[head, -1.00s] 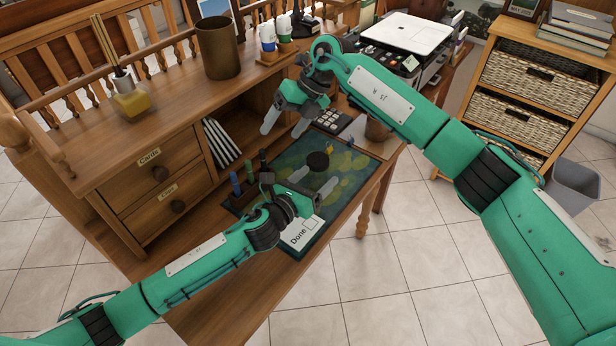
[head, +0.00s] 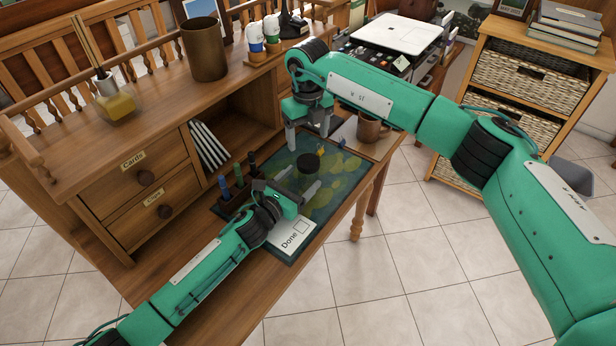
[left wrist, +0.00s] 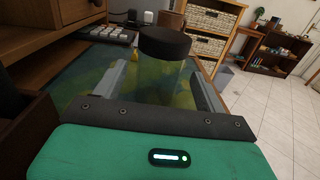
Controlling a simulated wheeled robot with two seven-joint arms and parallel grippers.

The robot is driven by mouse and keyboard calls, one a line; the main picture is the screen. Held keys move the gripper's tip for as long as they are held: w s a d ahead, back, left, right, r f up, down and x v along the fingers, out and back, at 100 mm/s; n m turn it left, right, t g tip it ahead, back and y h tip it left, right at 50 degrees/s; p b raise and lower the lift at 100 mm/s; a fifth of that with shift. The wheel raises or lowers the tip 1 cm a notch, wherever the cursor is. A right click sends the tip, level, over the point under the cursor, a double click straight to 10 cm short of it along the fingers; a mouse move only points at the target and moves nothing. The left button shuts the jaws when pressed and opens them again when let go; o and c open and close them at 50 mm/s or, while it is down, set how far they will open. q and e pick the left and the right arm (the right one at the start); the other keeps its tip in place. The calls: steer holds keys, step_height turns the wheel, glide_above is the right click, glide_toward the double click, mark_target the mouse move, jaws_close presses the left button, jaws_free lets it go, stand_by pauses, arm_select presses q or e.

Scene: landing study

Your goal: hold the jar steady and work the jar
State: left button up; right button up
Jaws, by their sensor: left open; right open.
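The jar shows in the left wrist view as a clear, yellowish-green body (left wrist: 163,82) under a wide black lid (left wrist: 165,42), upright. In the head view its dark lid (head: 308,163) stands over the patterned mat. My left gripper (head: 299,181) is open, low over the mat. In the left wrist view its two fingers lie on either side of the jar, and I cannot tell whether they touch it. My right gripper (head: 308,136) is open and empty, fingers pointing down, just behind and above the lid in the picture.
The mat (head: 345,190) covers the desk's right part, with a "Done" card (head: 290,237) at its front. A dark holder with several markers (head: 238,176) stands left of my left gripper. A brown mug (head: 369,128) stands behind right. The desk's front left is bare.

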arm_select(q)
steer(key=x, duration=0.4)
steer(key=shift+w+d+f, duration=0.15)
steer(key=shift+w, duration=0.1)
arm_select(e)
steer(key=shift+w+d+f, duration=0.1)
steer(key=shift+w+f, duration=0.1)
arm_select(q)
steer(key=shift+w+d, duration=0.35)
steer(key=shift+w, duration=0.1)
arm_select(e)
steer(key=shift+s, duration=0.1)
arm_select(q)
steer(key=shift+c, duration=0.4)
